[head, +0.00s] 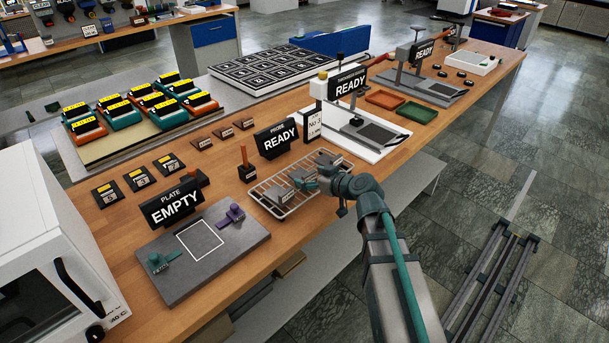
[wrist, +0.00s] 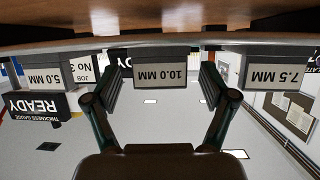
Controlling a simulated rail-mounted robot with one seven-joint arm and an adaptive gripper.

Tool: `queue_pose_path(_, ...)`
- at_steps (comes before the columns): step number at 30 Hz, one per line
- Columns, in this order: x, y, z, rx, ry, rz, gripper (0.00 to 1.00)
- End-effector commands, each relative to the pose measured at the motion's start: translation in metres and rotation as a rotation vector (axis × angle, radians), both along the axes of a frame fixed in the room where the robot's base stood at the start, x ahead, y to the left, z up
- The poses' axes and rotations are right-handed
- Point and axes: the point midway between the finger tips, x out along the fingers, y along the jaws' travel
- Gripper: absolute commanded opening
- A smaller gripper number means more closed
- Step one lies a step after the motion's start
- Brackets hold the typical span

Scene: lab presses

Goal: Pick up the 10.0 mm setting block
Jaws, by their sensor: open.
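The 10.0 mm setting block (wrist: 161,75) is a grey block with a white label, upside down in the wrist view. My gripper (wrist: 160,88) is open, with one finger on each side of this block and a visible gap at both sides. A 5.0 mm block (wrist: 48,76) is at the left and a 7.5 mm block (wrist: 276,74) at the right. In the head view my gripper (head: 309,184) is over the wire rack (head: 275,207), where grey blocks lie. My gripper partly hides them, and which is the 10.0 mm one is unclear there.
The plate fixture (head: 178,268) with its EMPTY sign stands in front left of the rack. The PROBE READY sign (head: 277,138) and an orange-brown post (head: 245,158) are behind it. The white-based thickness gauge (head: 362,143) stands to the right. Bare wood (head: 222,182) lies left of the rack.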

Motion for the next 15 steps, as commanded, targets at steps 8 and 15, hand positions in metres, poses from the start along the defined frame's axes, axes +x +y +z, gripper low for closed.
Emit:
queue_pose_path(8, 0.0086, 0.0090, -0.0052, 0.001, -0.001, 0.000, 0.83)
queue_pose_path(15, 0.0086, 0.0088, -0.0051, 0.001, -0.001, 0.000, 0.57)
